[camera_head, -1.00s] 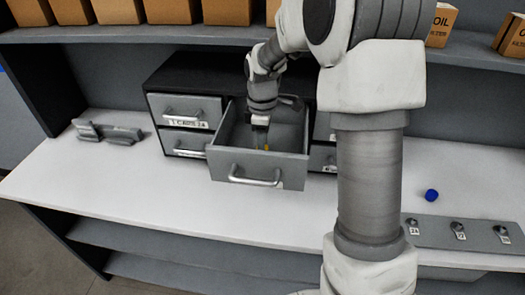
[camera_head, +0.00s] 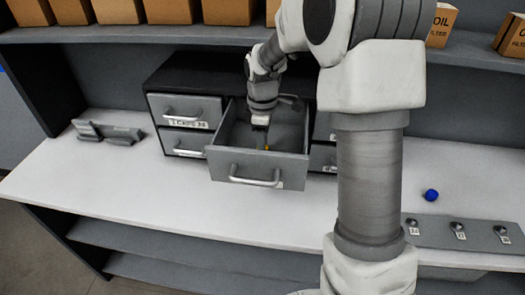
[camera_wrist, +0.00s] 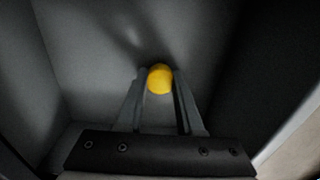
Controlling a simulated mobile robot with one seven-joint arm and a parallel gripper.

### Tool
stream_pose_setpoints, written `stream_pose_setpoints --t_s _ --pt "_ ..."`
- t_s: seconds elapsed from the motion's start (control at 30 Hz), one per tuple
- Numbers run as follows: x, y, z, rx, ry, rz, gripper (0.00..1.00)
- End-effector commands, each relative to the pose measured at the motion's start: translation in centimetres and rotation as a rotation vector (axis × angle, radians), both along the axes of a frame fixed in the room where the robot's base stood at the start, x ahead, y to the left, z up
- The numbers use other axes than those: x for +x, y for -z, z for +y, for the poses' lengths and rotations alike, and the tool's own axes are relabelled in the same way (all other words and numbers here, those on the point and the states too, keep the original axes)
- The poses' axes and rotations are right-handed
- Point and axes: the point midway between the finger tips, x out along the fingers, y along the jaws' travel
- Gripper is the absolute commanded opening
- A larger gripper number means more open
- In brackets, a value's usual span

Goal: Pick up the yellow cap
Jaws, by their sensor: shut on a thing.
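The yellow cap (camera_wrist: 160,79) is between the fingertips of my gripper (camera_wrist: 160,88) in the wrist view. The fingers are shut on its sides. In the head view my gripper (camera_head: 260,133) reaches down into the open drawer (camera_head: 245,168), and only a small bit of the yellow cap (camera_head: 267,147) shows there. The cap is inside the drawer; I cannot tell whether it touches the drawer floor.
The drawer's walls stand close around my gripper. The grey drawer cabinet (camera_head: 183,139) has other, closed drawers. A blue cap (camera_head: 431,195) lies on the white table (camera_head: 120,185) at the right, near a grey strip with several knobs (camera_head: 459,232). Boxes line the shelf above.

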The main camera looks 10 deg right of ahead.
Motion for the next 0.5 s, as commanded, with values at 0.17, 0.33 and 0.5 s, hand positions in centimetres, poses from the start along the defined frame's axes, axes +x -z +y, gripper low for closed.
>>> stream_pose_setpoints --t_s 0.17,0.33,0.5 --pt "0.00 -0.01 0.00 0.000 0.000 0.000 0.00" --pt "0.01 -0.03 0.00 0.000 0.000 0.000 0.00" --pt "0.06 -0.69 0.00 0.000 0.000 -0.002 0.00"
